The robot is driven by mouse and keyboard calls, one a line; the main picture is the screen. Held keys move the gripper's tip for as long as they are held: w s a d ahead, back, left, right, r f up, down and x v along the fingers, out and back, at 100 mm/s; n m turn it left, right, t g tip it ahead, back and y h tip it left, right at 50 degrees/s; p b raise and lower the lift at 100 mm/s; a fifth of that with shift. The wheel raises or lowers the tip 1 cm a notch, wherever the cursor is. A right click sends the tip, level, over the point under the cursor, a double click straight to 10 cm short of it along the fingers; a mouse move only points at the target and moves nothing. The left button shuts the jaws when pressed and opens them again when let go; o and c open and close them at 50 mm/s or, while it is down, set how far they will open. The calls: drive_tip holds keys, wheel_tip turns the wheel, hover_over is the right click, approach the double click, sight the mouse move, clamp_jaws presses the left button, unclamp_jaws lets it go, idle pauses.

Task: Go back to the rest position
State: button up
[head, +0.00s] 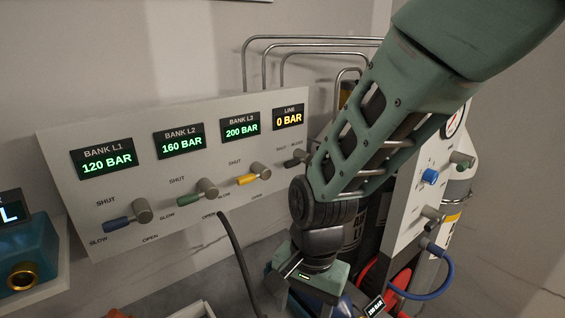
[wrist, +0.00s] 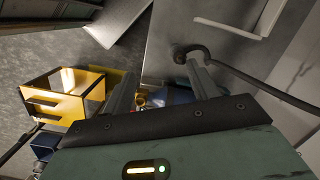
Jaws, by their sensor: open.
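My gripper (wrist: 160,82) is open in the wrist view, its two fingers apart. Nothing clear is held between them, though a blue object and small coloured parts lie beyond, blurred. In the head view my green arm comes down from the upper right, and the gripper body (head: 312,281) points down in front of the bench near the panel's right end. The white bank panel (head: 75,225) reads L1 120, L2 160, L3 200 and line 0 bar. It has blue (head: 118,223), green (head: 190,198) and yellow (head: 248,179) handled valves.
A black hose (head: 235,255) rises near the gripper; it also shows in the wrist view (wrist: 255,82). A second panel with knobs (head: 425,185), a blue hose (head: 440,285) and a cylinder crowd the right. A teal box (head: 30,265) stands left. A yellow frame (wrist: 62,95) is below.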

drive_tip(key=s+d+r+n+t+b, duration=0.1)
drive_tip(key=s+d+r+n+b, duration=0.2)
drive_tip(key=s+d+n, duration=0.7)
drive_tip(key=s+n+b, duration=0.1)
drive_tip(key=n, duration=0.2)
drive_tip(key=shift+s+r+n, duration=0.25)
drive_tip(key=shift+r+n, duration=0.05)
drive_tip(key=shift+r, duration=0.05)
idle(0.7)
